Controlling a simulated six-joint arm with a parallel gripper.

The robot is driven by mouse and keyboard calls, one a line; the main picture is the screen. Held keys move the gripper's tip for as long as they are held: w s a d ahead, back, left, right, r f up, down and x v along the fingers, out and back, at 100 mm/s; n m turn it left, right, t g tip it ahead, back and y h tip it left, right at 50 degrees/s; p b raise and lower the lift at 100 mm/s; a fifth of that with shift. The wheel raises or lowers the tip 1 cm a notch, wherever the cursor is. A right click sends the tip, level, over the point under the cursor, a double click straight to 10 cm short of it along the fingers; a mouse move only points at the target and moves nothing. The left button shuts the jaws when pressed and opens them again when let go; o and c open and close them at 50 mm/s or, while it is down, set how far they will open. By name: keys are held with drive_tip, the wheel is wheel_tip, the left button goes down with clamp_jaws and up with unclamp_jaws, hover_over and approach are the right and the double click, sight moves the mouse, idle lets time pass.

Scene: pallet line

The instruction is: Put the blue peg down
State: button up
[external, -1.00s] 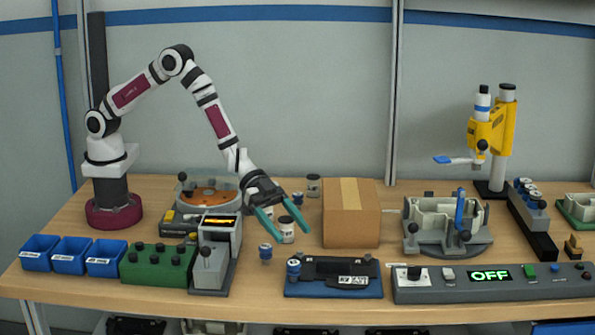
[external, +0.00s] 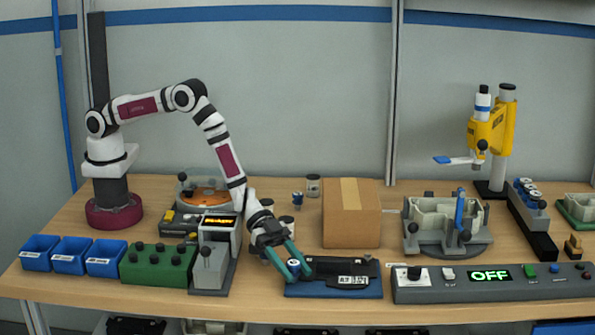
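A blue peg (external: 293,264) with a pale top is at the left end of the blue fixture (external: 330,292), which has a black upper part and a small label. My gripper (external: 300,273) is low over that end, its teal fingers on either side of the peg. The fingers are close together and look shut on the peg. The peg's lower part is hidden by the fingers, so I cannot tell whether it touches the fixture. My wrist covers the spot just left of the fixture. Another blue-topped peg (external: 298,199) stands farther back.
A cardboard box (external: 351,214) stands behind the fixture. A grey device with a lit display (external: 217,245) is close on the left of my wrist. A control panel showing OFF (external: 490,282) lies to the right.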

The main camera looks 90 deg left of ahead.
clamp_jaws()
drive_tip(key=shift+r, duration=0.4)
drive_tip(key=r, duration=0.6)
drive_tip(key=a+r, duration=0.1)
drive_tip(key=r, duration=0.2)
drive_tip(key=shift+w+r, duration=0.3)
drive_tip(key=shift+r, duration=0.1)
drive_tip(key=w+a+r+n+t+y, duration=0.3)
drive_tip(key=a+r+n+y, duration=0.1)
drive_tip(key=a+r, duration=0.75)
hover_over(342, 196)
drive_tip(key=shift+n, duration=0.3)
drive_tip(key=f, duration=0.7)
drive_tip(key=shift+s+d+f, duration=0.2)
drive_tip(key=shift+s+f, duration=0.05)
drive_tip(key=shift+t, duration=0.3)
drive_tip(key=shift+w+a+f, duration=0.15)
drive_tip(key=shift+f, duration=1)
drive_tip(key=shift+w+a+f, duration=0.1)
drive_tip(key=shift+f, duration=1)
